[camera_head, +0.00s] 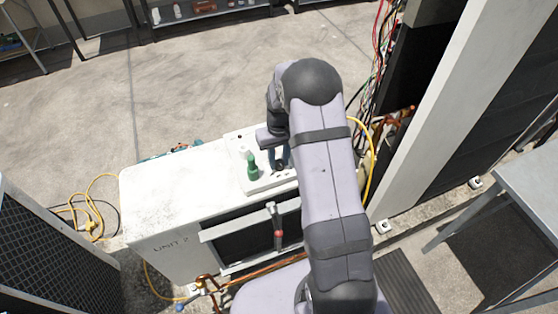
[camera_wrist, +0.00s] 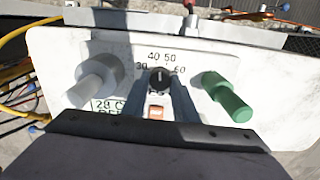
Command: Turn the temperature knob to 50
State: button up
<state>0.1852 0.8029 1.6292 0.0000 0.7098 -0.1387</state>
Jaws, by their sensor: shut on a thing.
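The temperature knob (camera_wrist: 159,78) is small and black with a white pointer line, on a white control panel (camera_wrist: 55,55). Printed numbers 30, 40, 50 and 60 arc above it. The pointer is roughly upright, toward the space between 40 and 50; its exact reading is hard to tell. My gripper (camera_wrist: 161,85) is shut on the knob, with a bluish finger on either side. In the head view my gripper (camera_head: 279,158) reaches down to the panel on the white unit, and the knob is mostly hidden there.
A grey-white knob (camera_wrist: 95,80) and a green handle (camera_wrist: 228,97) stick out on either side. An orange switch (camera_wrist: 155,112) and a partly hidden readout (camera_wrist: 106,105) lie below the knob. A red-handled tool (camera_head: 277,228) is at the front of the white unit (camera_head: 165,200).

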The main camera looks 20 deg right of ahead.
aim_at(279, 162)
jog(key=m, duration=0.5)
jog(key=shift+m+b, duration=0.35)
jog(key=shift+m, duration=0.05)
dwell(0.3)
jog(key=o, duration=1.1)
jog(key=shift+c, duration=0.2)
jog(key=shift+r, duration=0.1)
jog(key=shift+r+b, duration=1.05)
jog(key=shift+r, duration=2.55)
